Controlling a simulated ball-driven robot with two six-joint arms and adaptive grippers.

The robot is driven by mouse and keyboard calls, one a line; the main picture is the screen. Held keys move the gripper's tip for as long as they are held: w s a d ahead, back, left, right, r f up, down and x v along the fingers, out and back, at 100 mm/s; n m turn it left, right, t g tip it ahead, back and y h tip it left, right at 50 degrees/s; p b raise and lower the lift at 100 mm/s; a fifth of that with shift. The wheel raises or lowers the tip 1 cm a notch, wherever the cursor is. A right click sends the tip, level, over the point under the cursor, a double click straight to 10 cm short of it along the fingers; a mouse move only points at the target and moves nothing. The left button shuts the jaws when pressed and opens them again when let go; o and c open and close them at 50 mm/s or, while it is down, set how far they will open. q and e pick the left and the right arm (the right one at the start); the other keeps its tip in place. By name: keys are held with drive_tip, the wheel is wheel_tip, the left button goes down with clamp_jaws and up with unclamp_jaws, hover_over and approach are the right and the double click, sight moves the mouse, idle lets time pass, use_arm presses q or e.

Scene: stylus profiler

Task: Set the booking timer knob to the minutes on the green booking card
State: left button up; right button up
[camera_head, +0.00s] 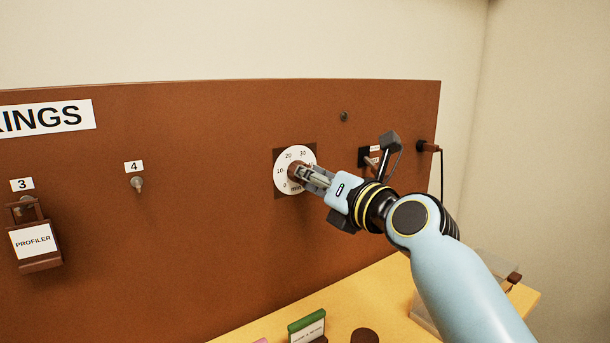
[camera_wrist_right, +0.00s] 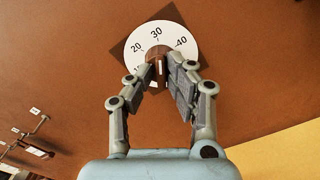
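The timer knob (camera_wrist_right: 158,66) is a brown knob with a raised grip and a pale line, in the middle of a white dial (camera_wrist_right: 138,47) numbered in tens. In the head view the dial (camera_head: 283,173) is on the brown board, the knob mostly hidden by my gripper. My right gripper (camera_head: 311,174) is at the dial; in the wrist view its fingertips (camera_wrist_right: 160,74) close in on both sides of the knob's grip. The exact minute it points at cannot be read. The green booking card (camera_head: 306,326) stands on the yellow table; its text is too small to read. My left gripper is not in view.
The brown board (camera_head: 220,220) carries a hook under label 4 (camera_head: 137,184) and a PROFILER tag (camera_head: 34,243) under label 3. A plug with a cord (camera_head: 428,147) is at the board's right edge. A dark round object (camera_head: 364,336) is beside the card.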

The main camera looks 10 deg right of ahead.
drive_tip(key=n, duration=2.4)
drive_tip(key=shift+d, duration=0.1)
clamp_jaws()
